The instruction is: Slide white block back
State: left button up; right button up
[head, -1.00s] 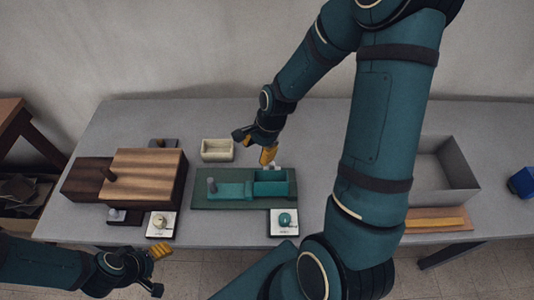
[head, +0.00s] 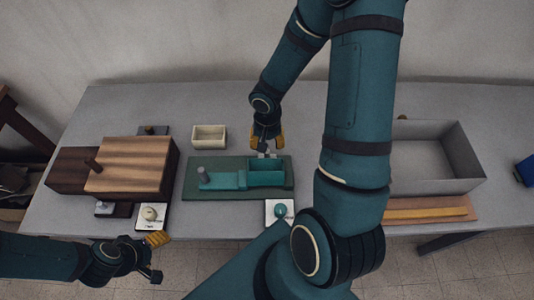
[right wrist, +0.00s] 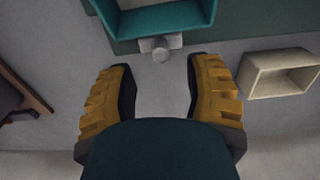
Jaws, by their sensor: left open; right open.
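A small pale grey-white block with a round knob (right wrist: 160,48) sits against the rear wall of the teal open box (head: 266,173) on the green base (head: 222,190); it also shows in the head view (head: 268,155). My right gripper (head: 268,143) is open behind the box. In the right wrist view its yellow fingers (right wrist: 160,65) are either side of the block's line, with the block just past their tips; contact is not visible. My left gripper (head: 155,257) is open and empty off the table's front edge. A white block with a teal knob (head: 280,211) stands in front of the green base.
A cream open box (head: 209,136) stands behind the base, left of my right gripper. A brown wooden box (head: 130,165) with a peg is at left. A large grey bin (head: 430,185) and an orange-yellow strip (head: 425,212) are at right.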

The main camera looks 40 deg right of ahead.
aim_at(267, 156)
jog(key=shift+f+b, duration=0.7)
jog(key=shift+f, duration=2)
grip_shut()
